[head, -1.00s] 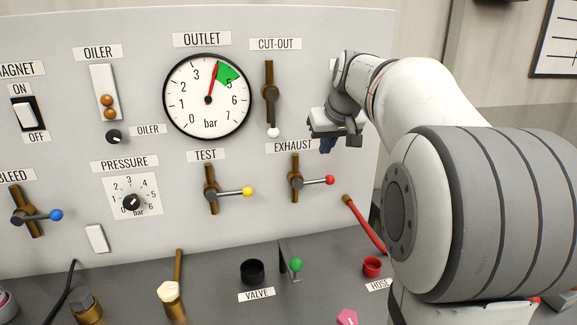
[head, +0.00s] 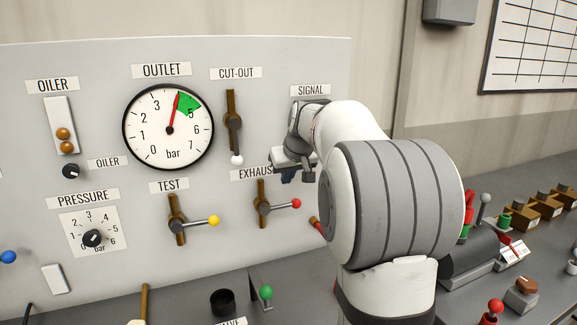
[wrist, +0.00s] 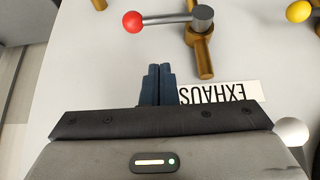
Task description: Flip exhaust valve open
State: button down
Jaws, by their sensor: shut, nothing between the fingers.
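The exhaust valve (head: 263,208) is on the panel below its EXHAUST label. It has a brass pipe and a grey lever with a red ball knob (head: 296,203) pointing right, across the upright pipe. In the wrist view the picture is upside down, and the lever's red knob (wrist: 132,22) lies at upper left, beyond the fingertips. My gripper (head: 289,178) is just above the lever, near the EXHAUST label. Its dark blue fingers (wrist: 155,72) are together and empty, apart from the lever in the wrist view.
The cut-out valve (head: 233,122), with a white knob hanging down, is at upper left of my gripper. The test valve's yellow knob (head: 213,221) points right, to the left of the exhaust valve. A gauge (head: 169,128) reads in or near its green zone.

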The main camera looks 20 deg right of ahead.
send_over(281, 206)
jog(key=d, duration=0.1)
notch_tip(281, 206, down, 4)
jog(key=shift+s+d+f, duration=0.1)
jog(key=shift+s+f, duration=0.05)
jog(key=shift+f, duration=0.35)
jog(key=shift+s+d+f, duration=0.1)
jog(key=shift+s+f, duration=0.05)
jog(key=shift+f, duration=0.35)
jog(key=shift+a+f, duration=0.1)
jog(key=shift+a, duration=0.1)
